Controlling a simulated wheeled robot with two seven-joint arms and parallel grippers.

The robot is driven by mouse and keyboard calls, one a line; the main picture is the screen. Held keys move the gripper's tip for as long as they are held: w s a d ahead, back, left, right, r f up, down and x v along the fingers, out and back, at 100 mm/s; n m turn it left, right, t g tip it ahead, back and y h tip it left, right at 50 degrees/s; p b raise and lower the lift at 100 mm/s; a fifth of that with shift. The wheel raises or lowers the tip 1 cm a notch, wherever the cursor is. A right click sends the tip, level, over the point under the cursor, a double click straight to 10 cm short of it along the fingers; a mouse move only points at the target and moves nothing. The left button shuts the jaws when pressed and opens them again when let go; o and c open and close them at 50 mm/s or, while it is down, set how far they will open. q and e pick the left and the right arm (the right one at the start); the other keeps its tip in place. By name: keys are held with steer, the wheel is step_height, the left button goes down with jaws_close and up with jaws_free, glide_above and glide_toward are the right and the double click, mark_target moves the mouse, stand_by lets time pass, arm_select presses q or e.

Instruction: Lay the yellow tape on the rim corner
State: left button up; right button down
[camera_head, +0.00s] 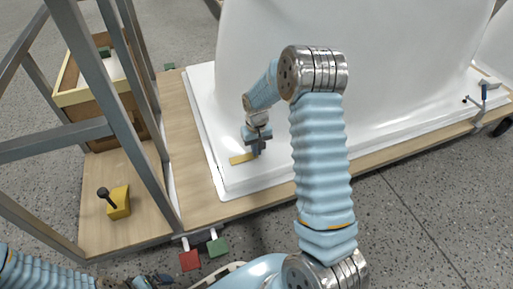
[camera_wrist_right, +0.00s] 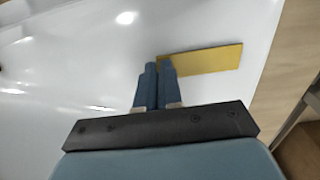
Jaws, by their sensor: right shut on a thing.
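The yellow tape (camera_head: 241,158) is a short flat strip at the near left corner of the white bathtub shell's rim (camera_head: 232,179). My right gripper (camera_head: 256,151) points down over that corner and is shut on one end of the tape. In the right wrist view the closed blue fingertips (camera_wrist_right: 158,68) meet the left end of the tape (camera_wrist_right: 207,58), which extends to the right over the white rim. I cannot tell whether the tape touches the rim. My left arm shows at the lower left; its gripper (camera_head: 150,281) is partly visible at the bottom edge, jaws unclear.
The shell lies on a wooden table (camera_head: 185,135). A yellow block with a black-knobbed tool (camera_head: 118,204) stands at the left, near a wooden box (camera_head: 85,95) and grey frame posts (camera_head: 141,110). Red (camera_head: 190,260) and green (camera_head: 217,247) pads sit at the front edge.

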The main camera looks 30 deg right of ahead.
steer(key=shift+f, duration=0.15)
stand_by(0.5)
steer(key=c, duration=0.7)
jaws_free()
steer(key=shift+c, duration=0.2)
steer(key=shift+r+p, duration=2.45)
steer(key=shift+r, duration=1.1)
